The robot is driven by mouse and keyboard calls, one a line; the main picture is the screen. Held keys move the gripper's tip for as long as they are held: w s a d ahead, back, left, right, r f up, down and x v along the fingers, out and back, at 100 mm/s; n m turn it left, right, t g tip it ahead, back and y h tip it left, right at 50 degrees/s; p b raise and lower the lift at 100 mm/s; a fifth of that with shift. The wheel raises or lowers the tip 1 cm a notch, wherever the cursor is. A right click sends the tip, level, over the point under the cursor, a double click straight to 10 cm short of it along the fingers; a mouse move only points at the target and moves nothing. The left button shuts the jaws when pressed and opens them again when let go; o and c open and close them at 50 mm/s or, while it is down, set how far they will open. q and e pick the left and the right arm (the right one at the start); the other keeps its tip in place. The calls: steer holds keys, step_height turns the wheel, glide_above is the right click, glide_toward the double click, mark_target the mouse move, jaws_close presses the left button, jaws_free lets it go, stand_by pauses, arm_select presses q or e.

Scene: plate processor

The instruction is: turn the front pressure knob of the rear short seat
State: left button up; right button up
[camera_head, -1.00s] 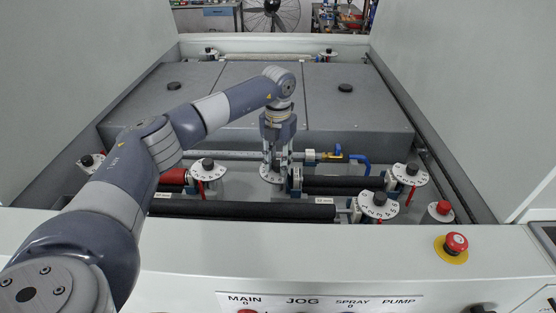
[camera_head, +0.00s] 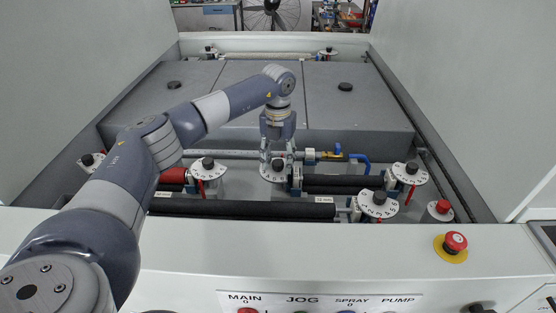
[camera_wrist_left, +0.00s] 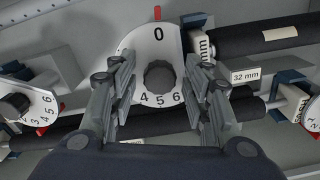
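A black knob (camera_wrist_left: 160,75) sits on a white numbered dial (camera_wrist_left: 144,50) in the middle of the left wrist view. The 0 lies by a red mark at the top. In the head view the same knob (camera_head: 278,163) shows beneath my left wrist. My left gripper (camera_head: 278,158) points down over this dial. In the left wrist view its fingers (camera_wrist_left: 158,78) are spread on both sides of the knob, with a gap on each side. The gripper is open and holds nothing. My right gripper is in neither view.
Similar dials stand to the left (camera_head: 208,170) and right (camera_head: 379,203). A red emergency button (camera_head: 455,242) sits on the front panel.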

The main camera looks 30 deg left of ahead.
mark_target(278, 162)
arm_select(q)
steer(key=shift+f, duration=0.1)
step_height(278, 162, up, 12)
stand_by(0.6)
steer(key=shift+s, duration=0.1)
stand_by(0.4)
